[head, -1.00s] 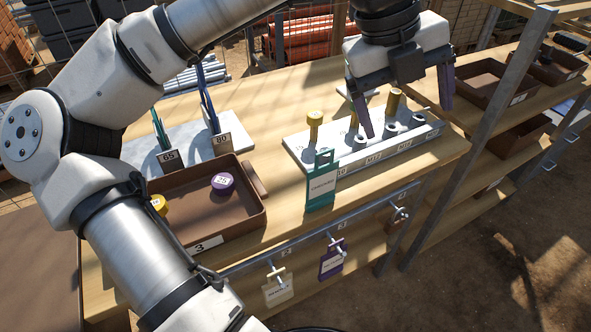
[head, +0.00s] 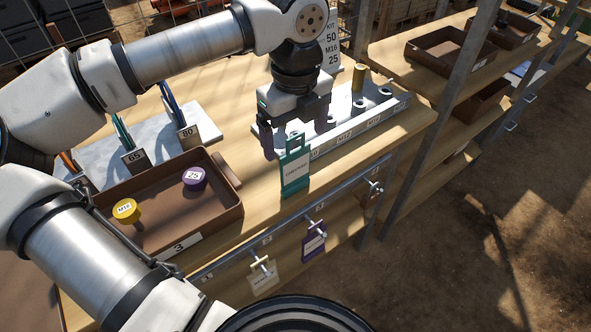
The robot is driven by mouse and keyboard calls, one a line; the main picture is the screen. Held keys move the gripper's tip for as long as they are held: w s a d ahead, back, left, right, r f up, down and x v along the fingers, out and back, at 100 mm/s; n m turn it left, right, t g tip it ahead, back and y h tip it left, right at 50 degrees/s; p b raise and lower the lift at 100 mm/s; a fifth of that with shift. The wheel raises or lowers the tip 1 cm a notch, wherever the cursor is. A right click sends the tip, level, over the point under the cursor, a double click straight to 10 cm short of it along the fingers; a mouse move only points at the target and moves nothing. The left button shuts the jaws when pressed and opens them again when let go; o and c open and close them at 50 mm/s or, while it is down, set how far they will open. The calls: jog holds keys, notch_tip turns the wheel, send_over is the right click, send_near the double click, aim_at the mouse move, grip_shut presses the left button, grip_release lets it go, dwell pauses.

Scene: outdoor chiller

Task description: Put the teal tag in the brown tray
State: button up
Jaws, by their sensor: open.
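The teal tag (head: 295,168) stands upright at the front edge of the wooden bench, in front of the grey bolt rack. It has a white label and a slot at its top. My gripper (head: 296,143) is open just behind and above the tag, one finger at its left and the other to its right rear. I cannot tell whether the fingers touch it. The brown tray (head: 227,209), marked 3, lies to the left on the bench. It holds a yellow-capped piece (head: 126,212) and a purple-capped piece (head: 195,179).
A purple tag (head: 313,240) and a cream tag (head: 263,275) hang on hooks along the front rail. A plate with numbered blocks (head: 188,137) stands behind the tray.

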aim_at(296, 150)
jog(key=shift+s+f+p, duration=0.1)
jog(key=shift+f+p, duration=0.55)
jog(key=shift+f, duration=1.6)
jog(key=c, duration=1.4)
jog(key=shift+r, duration=0.15)
notch_tip(296, 150, up, 20)
jog(key=b, duration=0.3)
